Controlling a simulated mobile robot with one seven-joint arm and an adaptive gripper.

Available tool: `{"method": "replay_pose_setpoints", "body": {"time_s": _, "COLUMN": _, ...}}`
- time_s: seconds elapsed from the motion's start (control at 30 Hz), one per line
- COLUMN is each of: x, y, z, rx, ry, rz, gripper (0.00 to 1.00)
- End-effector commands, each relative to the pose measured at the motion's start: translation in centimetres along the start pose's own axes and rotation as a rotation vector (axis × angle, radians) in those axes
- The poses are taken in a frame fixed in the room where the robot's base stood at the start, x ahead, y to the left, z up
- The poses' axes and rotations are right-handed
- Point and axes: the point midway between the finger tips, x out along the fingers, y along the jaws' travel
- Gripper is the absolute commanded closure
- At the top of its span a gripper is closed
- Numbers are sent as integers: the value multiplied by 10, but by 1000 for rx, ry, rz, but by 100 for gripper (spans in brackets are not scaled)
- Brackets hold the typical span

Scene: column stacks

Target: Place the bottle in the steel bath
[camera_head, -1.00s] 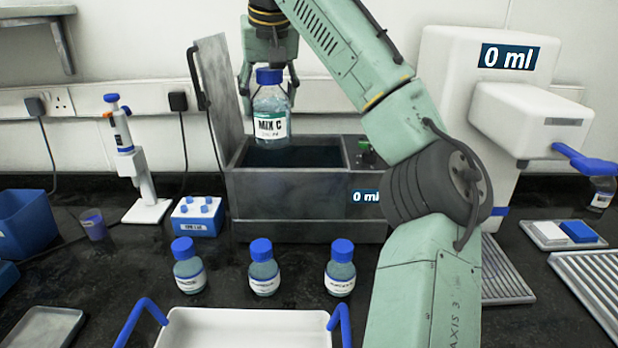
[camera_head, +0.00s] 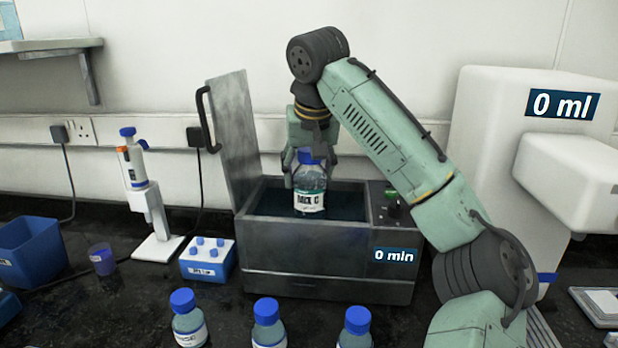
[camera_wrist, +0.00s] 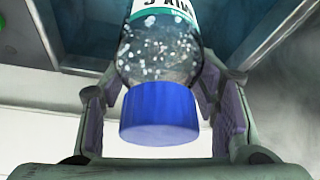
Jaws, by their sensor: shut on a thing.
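The blue-capped clear bottle (camera_head: 310,185) is labelled MIX C and stands upright inside the opening of the steel bath (camera_head: 305,238), its lower part within the bath's walls. In the wrist view the bottle (camera_wrist: 160,60) shows between my fingers, cap nearest the camera. My gripper (camera_head: 306,162) is shut on the bottle near its cap and neck; it also shows in the wrist view (camera_wrist: 160,110). The bath's lid (camera_head: 232,130) stands open at the left. Dark liquid lies in the bath. Whether the bottle touches the bath's floor cannot be told.
Several items stand nearby: a pipette on a stand (camera_head: 145,195), a blue tube rack (camera_head: 207,260), a purple cup (camera_head: 102,258) and a blue bin (camera_head: 30,250). Three blue-capped bottles, one here (camera_head: 268,325), stand in front. A white machine (camera_head: 490,150) is at the right.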

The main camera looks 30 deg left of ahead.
Motion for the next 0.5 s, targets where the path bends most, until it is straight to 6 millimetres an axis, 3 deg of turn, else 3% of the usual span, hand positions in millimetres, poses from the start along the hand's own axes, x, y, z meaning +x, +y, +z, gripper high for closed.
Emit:
{"method": "replay_pose_setpoints", "body": {"time_s": 0.13, "x": 12, "y": 1, "z": 5, "rx": 1, "ry": 2, "rz": 0, "gripper": 90}}
{"method": "replay_pose_setpoints", "body": {"time_s": 0.5, "x": 17, "y": 0, "z": 7, "rx": 0, "ry": 2, "rz": -1, "gripper": 90}}
